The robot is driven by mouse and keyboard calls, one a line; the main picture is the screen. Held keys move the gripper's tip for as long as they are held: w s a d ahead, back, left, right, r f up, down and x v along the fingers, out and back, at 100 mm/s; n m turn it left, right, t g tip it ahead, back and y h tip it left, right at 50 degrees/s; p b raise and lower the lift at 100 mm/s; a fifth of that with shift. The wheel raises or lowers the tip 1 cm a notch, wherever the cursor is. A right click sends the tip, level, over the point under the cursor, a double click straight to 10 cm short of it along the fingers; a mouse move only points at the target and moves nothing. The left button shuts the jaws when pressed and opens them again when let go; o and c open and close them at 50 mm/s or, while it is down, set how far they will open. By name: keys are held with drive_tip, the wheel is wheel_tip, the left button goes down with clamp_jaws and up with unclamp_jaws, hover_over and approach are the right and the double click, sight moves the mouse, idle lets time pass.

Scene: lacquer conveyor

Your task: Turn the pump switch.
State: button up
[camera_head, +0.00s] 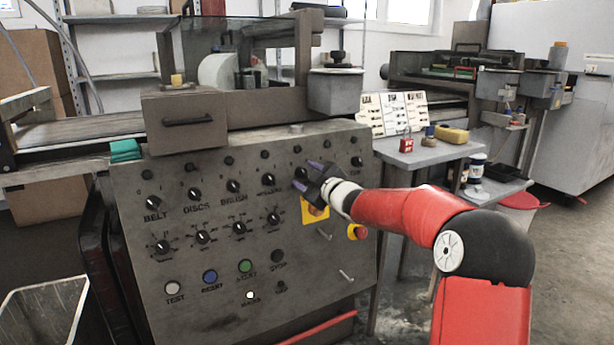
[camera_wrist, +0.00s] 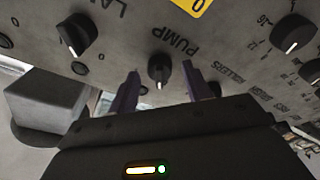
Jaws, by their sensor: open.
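The pump switch (camera_wrist: 159,66) is a black rotary knob on the grey control panel, with PUMP lettered beside it, upside down in the wrist view. Its pale pointer mark faces the bottom of that view. My gripper (camera_wrist: 160,70) is open, with one purple finger on each side of the knob and a visible gap on both sides. In the head view my gripper (camera_head: 308,176) is at the panel's upper right and largely covers the pump switch. Whether the fingertips reach past the knob's front face is hard to tell.
The lamp knob (camera_wrist: 76,33) and the rollers knob (camera_wrist: 293,33) flank the pump switch. A yellow plate (camera_head: 308,214) with a switch sits just below my gripper. A grey box (camera_head: 335,92) juts out above the panel. A side table (camera_head: 425,152) with small items stands at right.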

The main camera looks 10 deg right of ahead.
drive_tip(key=c, duration=1)
drive_tip(key=shift+o, duration=0.2)
drive_tip(key=shift+m, duration=0.4)
drive_tip(key=m, duration=0.3)
drive_tip(key=m+h, duration=0.1)
drive_tip(key=m, duration=0.2)
drive_tip(key=shift+a+t+h, duration=0.2)
drive_tip(key=shift+t+h, duration=0.1)
drive_tip(key=shift+t, duration=0.1)
drive_tip(key=m, duration=0.3)
drive_tip(key=m+h, duration=0.1)
drive_tip(key=m, duration=0.3)
drive_tip(key=shift+r+h+p, duration=0.1)
drive_tip(key=shift+h+p, duration=0.2)
drive_tip(key=shift+m, duration=0.3)
drive_tip(key=o, duration=1)
drive_tip(key=shift+c, duration=0.2)
